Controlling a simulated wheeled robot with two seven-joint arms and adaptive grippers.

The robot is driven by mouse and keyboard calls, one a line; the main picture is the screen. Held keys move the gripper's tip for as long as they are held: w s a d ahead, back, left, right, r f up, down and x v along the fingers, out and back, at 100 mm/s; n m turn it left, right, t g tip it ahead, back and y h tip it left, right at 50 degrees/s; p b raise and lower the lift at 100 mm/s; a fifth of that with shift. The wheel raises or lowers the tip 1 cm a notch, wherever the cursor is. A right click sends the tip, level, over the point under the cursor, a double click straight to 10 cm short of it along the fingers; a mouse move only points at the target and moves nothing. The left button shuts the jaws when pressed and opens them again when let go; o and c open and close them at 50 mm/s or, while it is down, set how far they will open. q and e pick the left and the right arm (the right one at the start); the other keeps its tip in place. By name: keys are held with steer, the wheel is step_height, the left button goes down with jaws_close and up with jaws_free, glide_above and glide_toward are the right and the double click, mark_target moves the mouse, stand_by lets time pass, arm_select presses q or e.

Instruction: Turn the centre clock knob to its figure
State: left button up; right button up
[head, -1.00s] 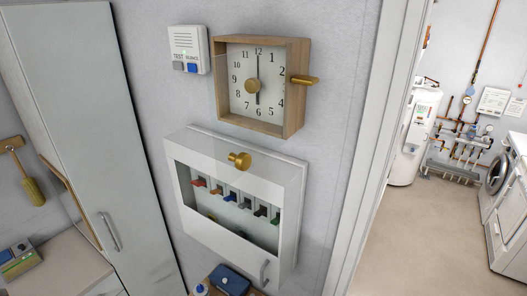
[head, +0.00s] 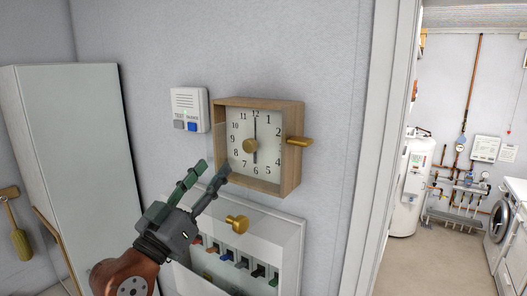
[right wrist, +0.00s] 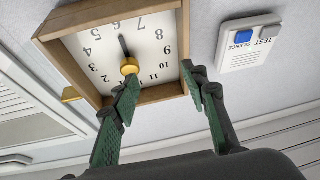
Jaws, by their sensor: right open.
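The wall clock (head: 222,137) has a wooden frame and a pale face with black figures. Its brass centre knob (head: 250,145) sits mid-face, with dark hands towards 12 and 6. A brass side handle (head: 299,141) sticks out at right. My right gripper (head: 214,167) is open and empty, its green and dark fingertips near the clock's lower left. In the right wrist view the clock appears upside down; one finger of my gripper (right wrist: 160,76) overlaps the centre knob's (right wrist: 129,65) edge, the other lies over the frame. I cannot tell whether it touches. My left gripper is out of view.
A test/silence box (head: 190,110) is on the wall left of the clock. A tall grey cabinet (head: 75,160) stands left. An open doorway lies right.

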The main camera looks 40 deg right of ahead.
steer(key=d+r+m+p, duration=0.1)
steer(key=d, duration=0.2)
steer(key=d+r+g+p, duration=0.1)
steer(key=d, duration=0.1)
steer(key=s+d+r+m+g+p, duration=0.1)
steer(key=d+r, duration=0.1)
steer(key=d, duration=0.1)
steer(key=shift+s+d+m+h, duration=0.1)
steer(key=shift+d+m+h, duration=0.2)
steer(key=shift+c, duration=0.2)
jaws_close()
